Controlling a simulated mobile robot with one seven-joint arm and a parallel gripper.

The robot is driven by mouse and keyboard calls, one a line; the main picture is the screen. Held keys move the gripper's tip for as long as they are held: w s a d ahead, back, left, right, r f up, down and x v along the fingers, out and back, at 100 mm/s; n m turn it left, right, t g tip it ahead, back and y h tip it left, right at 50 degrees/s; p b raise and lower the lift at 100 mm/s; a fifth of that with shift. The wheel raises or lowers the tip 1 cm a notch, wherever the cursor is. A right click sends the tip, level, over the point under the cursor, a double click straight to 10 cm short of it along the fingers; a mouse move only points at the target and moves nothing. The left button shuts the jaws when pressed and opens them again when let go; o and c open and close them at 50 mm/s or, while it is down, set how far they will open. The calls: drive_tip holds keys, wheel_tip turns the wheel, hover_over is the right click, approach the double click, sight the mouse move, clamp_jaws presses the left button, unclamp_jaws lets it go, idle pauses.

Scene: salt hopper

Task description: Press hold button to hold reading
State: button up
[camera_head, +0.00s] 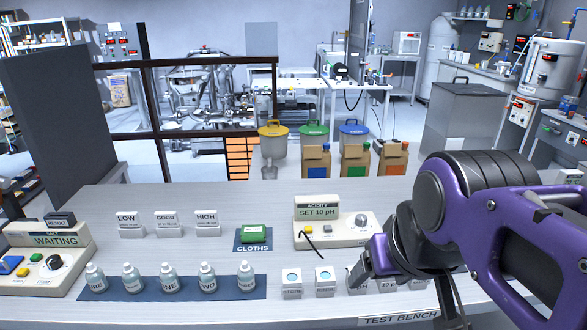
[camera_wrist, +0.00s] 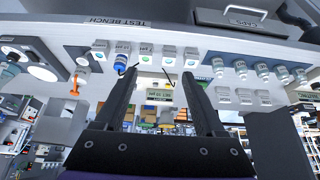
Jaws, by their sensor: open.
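The acidity meter (camera_head: 335,228) stands on the bench right of centre in the head view. Its display reads "SET 10 pH", and small buttons and a round knob sit on its front. I cannot read which button is the hold button. A dark cable runs from its left side. My gripper (camera_head: 374,262) is just right of and in front of the meter, partly hidden by my wrist. In the wrist view my gripper (camera_wrist: 162,74) is open with nothing between its fingers. The meter's display (camera_wrist: 160,96) shows between them, beyond the fingertips.
White cups (camera_head: 323,279) stand in a row in front of the meter, some hidden by my arm. A green cloth block (camera_head: 253,233) lies on a dark mat to the left. Labelled bottles (camera_head: 169,278) and a "WAITING" result box (camera_head: 50,247) stand further left.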

clamp_jaws()
idle(1.6)
